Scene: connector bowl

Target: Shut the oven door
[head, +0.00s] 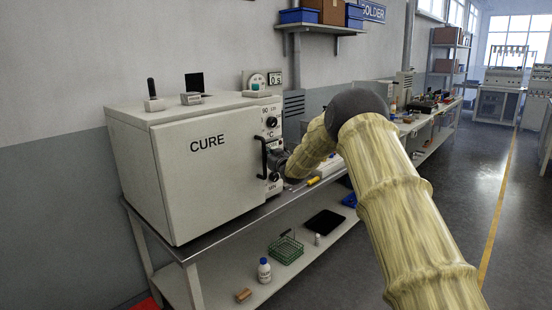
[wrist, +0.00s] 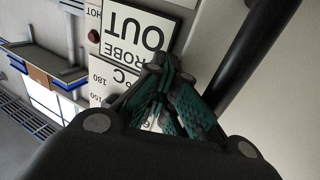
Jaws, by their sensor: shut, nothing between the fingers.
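The oven (head: 185,115) is a cream box on the bench, with its broad door (head: 200,165) marked CURE. The door looks flush or nearly flush with the front; I cannot tell if a small gap is left. Its black handle (head: 264,158) stands upright at the door's right edge and crosses the upper right of the wrist view (wrist: 258,52). My gripper (wrist: 163,98) is shut and empty, its green-padded fingers together beside the handle, before the control panel (wrist: 120,70). In the head view its fingertips are hard to make out beside the handle.
The metal bench (head: 225,222) runs along the wall, with a lower shelf holding a green wire basket (head: 286,248), a white bottle (head: 264,270) and a black tray (head: 325,222). Small items stand on the oven top. The floor (head: 470,240) at right is open.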

